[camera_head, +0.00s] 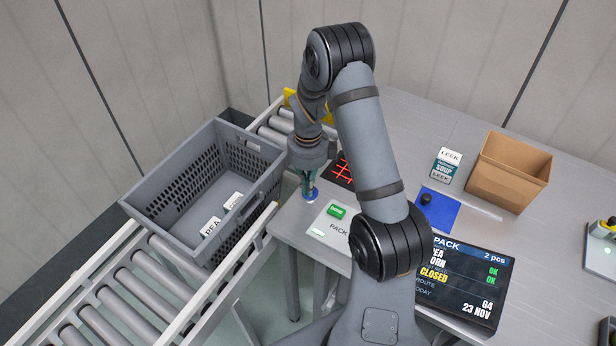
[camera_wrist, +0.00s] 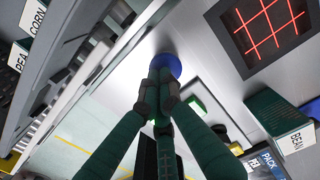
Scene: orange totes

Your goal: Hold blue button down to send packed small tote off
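The blue button (camera_head: 311,198) sits at the table's left edge beside the conveyor. It also shows in the wrist view (camera_wrist: 168,63), partly hidden behind my fingertips. My gripper (camera_head: 308,184) points down over the button. In the wrist view my gripper's fingers (camera_wrist: 159,88) are together with nothing between them, and their tips overlap the button. The tips seem to touch it; I cannot tell how far it is pressed. The grey tote (camera_head: 180,185) stands on the roller conveyor, holding a PEA carton (camera_head: 211,227) and a CORN carton (camera_head: 234,202).
A green button (camera_head: 337,211) lies close by. The screen (camera_head: 460,282) reads PACK, 2 pcs, OK, CLOSED. Rollers (camera_head: 100,296) lie bare in front of the tote.

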